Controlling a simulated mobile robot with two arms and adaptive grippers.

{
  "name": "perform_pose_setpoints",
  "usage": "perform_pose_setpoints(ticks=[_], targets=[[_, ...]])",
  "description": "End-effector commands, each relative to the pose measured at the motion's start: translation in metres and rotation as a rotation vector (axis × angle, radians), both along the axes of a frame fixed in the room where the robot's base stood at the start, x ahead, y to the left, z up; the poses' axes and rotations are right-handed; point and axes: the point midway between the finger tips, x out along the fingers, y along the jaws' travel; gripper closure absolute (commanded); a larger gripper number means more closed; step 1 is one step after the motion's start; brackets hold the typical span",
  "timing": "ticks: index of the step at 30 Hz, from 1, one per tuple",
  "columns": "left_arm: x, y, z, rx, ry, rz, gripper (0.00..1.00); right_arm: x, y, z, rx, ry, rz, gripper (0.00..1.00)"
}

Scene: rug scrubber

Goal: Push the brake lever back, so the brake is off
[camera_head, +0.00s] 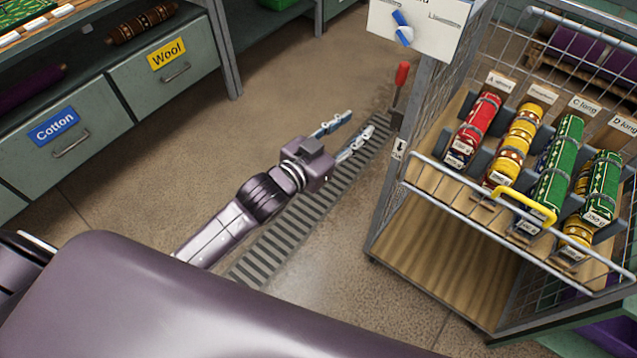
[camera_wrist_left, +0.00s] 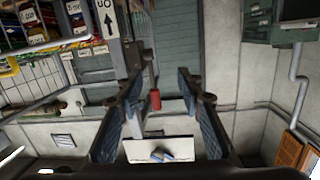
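The brake lever (camera_head: 402,76) has a red handle on a dark shaft and stands up at the left side of the wire cart (camera_head: 384,215). Its red handle also shows between my fingers in the left wrist view (camera_wrist_left: 154,100). My left gripper (camera_head: 360,122) is open and empty, with its fingers spread, low and to the left of the lever. I see no contact with the lever. A small white label with an arrow (camera_head: 399,149) is on the cart below the lever; it shows in the left wrist view too (camera_wrist_left: 107,20). My right gripper is not in view.
The cart's shelf carries several rolled rugs, red, yellow and green, behind a front rail with a yellow handle (camera_head: 524,207). A white board (camera_head: 415,28) is above the lever. A floor grate (camera_head: 275,240) runs under my left arm. Drawers labelled Cotton (camera_head: 53,126) and Wool (camera_head: 166,54) are at left.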

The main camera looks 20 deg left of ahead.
Motion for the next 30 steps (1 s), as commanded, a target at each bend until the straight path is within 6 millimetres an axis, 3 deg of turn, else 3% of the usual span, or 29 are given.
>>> perform_pose_setpoints(ticks=[14,30], targets=[[0.001,0.030,-0.092,0.056,0.162,0.072,0.66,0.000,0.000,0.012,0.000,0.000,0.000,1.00],[-0.022,0.059,-0.187,0.111,0.334,0.133,0.66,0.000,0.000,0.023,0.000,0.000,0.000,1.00]])
